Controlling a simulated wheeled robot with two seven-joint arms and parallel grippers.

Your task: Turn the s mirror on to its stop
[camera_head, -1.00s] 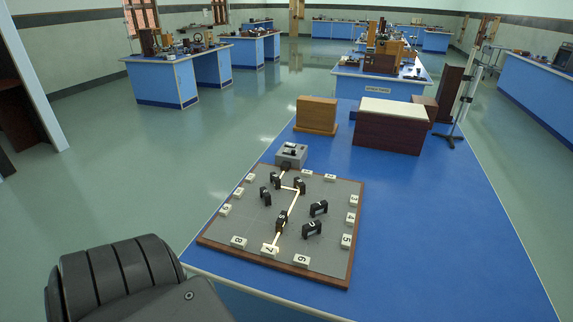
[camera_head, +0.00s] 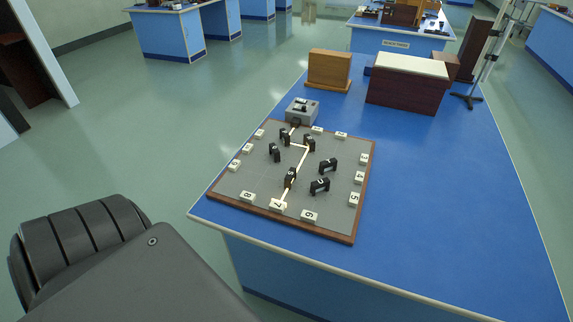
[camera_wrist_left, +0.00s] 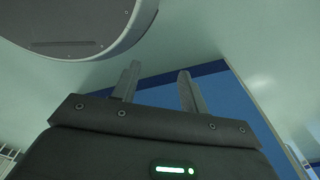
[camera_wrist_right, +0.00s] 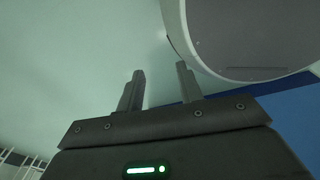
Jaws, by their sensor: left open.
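A grey square board (camera_head: 250,185) with a brown rim lies on the near left part of the blue bench. Several black upright mirrors stand on it. The near one (camera_head: 291,177), on the light path, seems to bear an S, but the letters are too small to be sure. A pale light path runs from the grey lamp box (camera_head: 302,110) by way of two far mirrors to this one and on to plate 7 (camera_head: 278,205). My left gripper (camera_wrist_left: 157,70) is open and empty, away from the board. My right gripper (camera_wrist_right: 160,70) is open and empty too.
White numbered plates line the board's edges. A wooden block (camera_head: 329,70) and a dark box with a pale top (camera_head: 407,82) stand farther back on the bench (camera_head: 440,190). The bench right of the board is clear. Its near edge lies between me and the board.

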